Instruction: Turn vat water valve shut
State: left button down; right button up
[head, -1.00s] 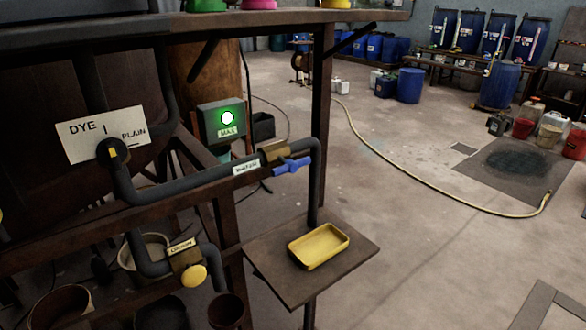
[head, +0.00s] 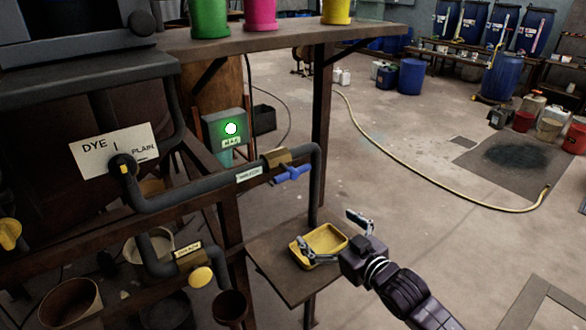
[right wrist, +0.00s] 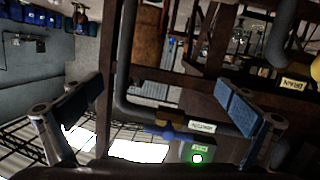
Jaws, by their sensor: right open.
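The blue valve handle (head: 291,174) sits on a brass valve body (head: 277,157) in the dark water pipe (head: 205,187). The handle lies roughly along the pipe. My right gripper (head: 324,230) is open and empty, below and to the right of the handle, apart from it, in front of the yellow tray. In the right wrist view the blue handle (right wrist: 162,133) shows between the two spread fingers, some way off, with the picture turned over. My left gripper is not in view.
A yellow tray (head: 326,240) rests on a small shelf (head: 268,262) below the valve. A dark post (head: 320,120) stands right of the valve. A lower pipe has a yellow knob (head: 201,277). A lit green box (head: 228,135) is behind.

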aim_at(295, 175)
jog(key=a+r+n+y, duration=0.2)
jog(key=a+r+y, duration=0.15)
jog(key=r, duration=0.95)
jog(key=shift+t, duration=0.3)
jog(key=shift+f+p+x, duration=0.2)
jog(key=shift+p+x, duration=0.55)
jog(key=shift+x, duration=1.1)
jog(key=shift+f+p+x, duration=0.2)
jog(key=shift+p+x, duration=0.55)
jog(key=shift+x, duration=1.1)
jog(key=shift+a, duration=0.15)
jog(key=shift+s, duration=0.1)
jog(key=c, duration=1)
jog(key=shift+c, duration=0.2)
